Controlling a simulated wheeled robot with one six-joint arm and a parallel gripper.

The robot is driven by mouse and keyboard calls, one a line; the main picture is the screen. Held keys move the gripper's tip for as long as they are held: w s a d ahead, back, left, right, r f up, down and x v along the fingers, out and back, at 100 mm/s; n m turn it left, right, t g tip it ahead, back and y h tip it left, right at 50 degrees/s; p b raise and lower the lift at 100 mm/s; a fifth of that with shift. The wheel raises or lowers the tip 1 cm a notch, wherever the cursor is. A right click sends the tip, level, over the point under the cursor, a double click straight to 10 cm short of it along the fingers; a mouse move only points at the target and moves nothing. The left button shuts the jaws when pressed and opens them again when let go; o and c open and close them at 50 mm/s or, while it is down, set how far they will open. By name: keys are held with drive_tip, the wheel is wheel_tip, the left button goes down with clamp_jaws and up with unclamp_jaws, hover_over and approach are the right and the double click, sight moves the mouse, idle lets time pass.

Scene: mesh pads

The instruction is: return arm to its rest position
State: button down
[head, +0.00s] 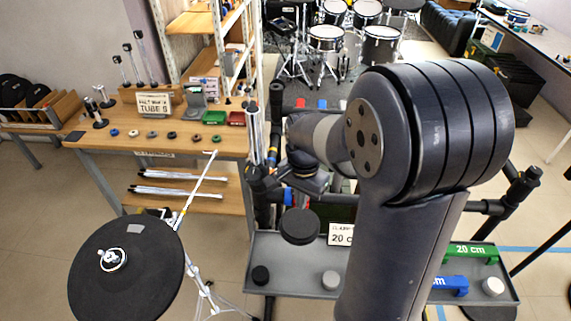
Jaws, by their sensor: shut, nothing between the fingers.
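My arm rises through the right foreground, bends at its large dark elbow and reaches back to the left. My gripper (303,186) is at its end, small and dark, over the area between the wooden bench and the black rack. It is shut with nothing held, though its fingertips are hard to make out against the dark tubes behind. A round black mesh pad (125,270) on a chrome stand is at the lower left, well apart from my gripper. A smaller black disc (300,227) shows just below the gripper; I cannot tell what bears it.
A wooden bench (190,137) with small parts and a "TUBES" sign stands at left. A grey tray (265,282) with round pieces and green and blue "20 cm" blocks lies below the arm. Black rack tubes (510,195) stand close at right. Drums (325,38) are behind.

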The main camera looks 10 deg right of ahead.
sight(300, 223)
drive_tip(key=shift+f+b, duration=2.85)
drive_tip(key=shift+f, duration=0.7)
drive_tip(key=shift+s, duration=0.1)
drive_tip(key=shift+r, duration=0.2)
drive_tip(key=shift+r+p, duration=4)
drive_tip(key=shift+r, duration=1)
drive_tip(key=s, duration=0.1)
drive_tip(key=s+n, duration=0.1)
drive_tip(key=s, duration=0.1)
drive_tip(key=s+n, duration=0.1)
drive_tip(key=s, duration=0.1)
drive_tip(key=shift+s+a+r, duration=0.15)
drive_tip(key=shift+a+r, duration=0.1)
drive_tip(key=shift+r, duration=0.1)
drive_tip(key=shift+n+t+b, duration=0.3)
drive_tip(key=shift+b, duration=0.1)
